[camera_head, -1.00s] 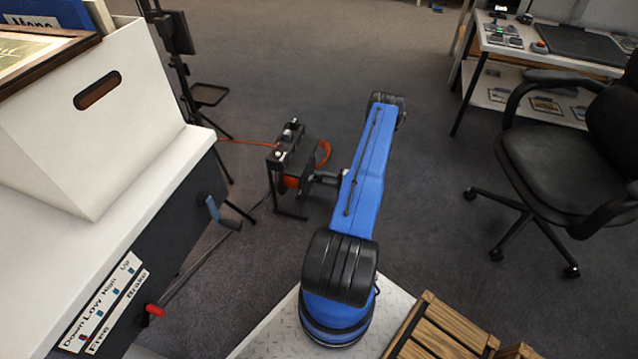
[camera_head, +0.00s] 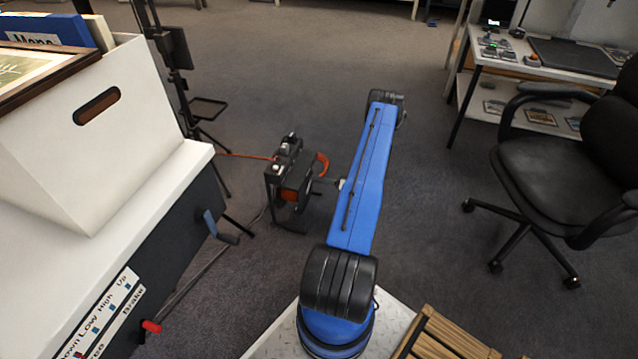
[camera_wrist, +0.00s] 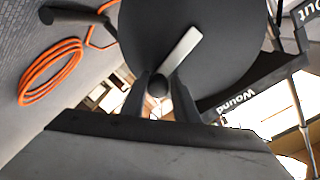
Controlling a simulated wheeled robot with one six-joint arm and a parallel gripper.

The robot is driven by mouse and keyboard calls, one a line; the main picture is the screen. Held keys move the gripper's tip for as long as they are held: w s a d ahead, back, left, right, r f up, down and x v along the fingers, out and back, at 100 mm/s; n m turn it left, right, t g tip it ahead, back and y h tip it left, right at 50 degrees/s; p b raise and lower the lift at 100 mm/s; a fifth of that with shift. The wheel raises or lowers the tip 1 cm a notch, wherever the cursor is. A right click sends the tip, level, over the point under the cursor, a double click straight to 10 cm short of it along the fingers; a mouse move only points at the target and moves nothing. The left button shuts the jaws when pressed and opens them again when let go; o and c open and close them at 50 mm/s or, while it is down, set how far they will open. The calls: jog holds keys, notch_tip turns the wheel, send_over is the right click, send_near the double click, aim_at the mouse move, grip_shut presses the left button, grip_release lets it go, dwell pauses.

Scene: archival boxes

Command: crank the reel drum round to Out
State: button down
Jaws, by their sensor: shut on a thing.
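The reel (camera_head: 290,180) stands on the floor on a dark frame, with orange cable on its drum. In the wrist view its dark round drum face (camera_wrist: 225,45) fills the upper middle. A pale crank bar (camera_wrist: 182,48) runs from near the face's middle down-left to a dark round knob (camera_wrist: 158,86). My gripper (camera_wrist: 160,78) is shut on this knob, one finger on each side. Beside the drum the frame carries the labels "Wound" (camera_wrist: 236,101) and "Out" (camera_wrist: 311,14), seen turned. In the head view my blue arm hides most of the gripper.
A loose orange cable coil (camera_wrist: 52,72) lies on the floor beside the reel. A white-topped cabinet (camera_head: 150,200) with a side crank (camera_head: 220,228) stands left, bearing a white box (camera_head: 100,130). An office chair (camera_head: 570,170) stands right. Slatted wood (camera_head: 445,340) is near front.

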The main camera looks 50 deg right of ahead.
jog(key=shift+s+a+r+n, duration=0.15)
jog(key=shift+a+r+n, duration=0.2)
jog(key=shift+n, duration=0.4)
jog(key=shift+s+a+r+n, duration=0.1)
jog(key=shift+a+r+n, duration=0.1)
jog(key=shift+r+n, duration=0.4)
jog(key=shift+f+n, duration=0.15)
jog(key=shift+n, duration=0.1)
jog(key=c, duration=1.5)
grip_release()
jog(key=shift+d, duration=0.1)
jog(key=v, duration=1.7)
jog(key=shift+s, duration=0.15)
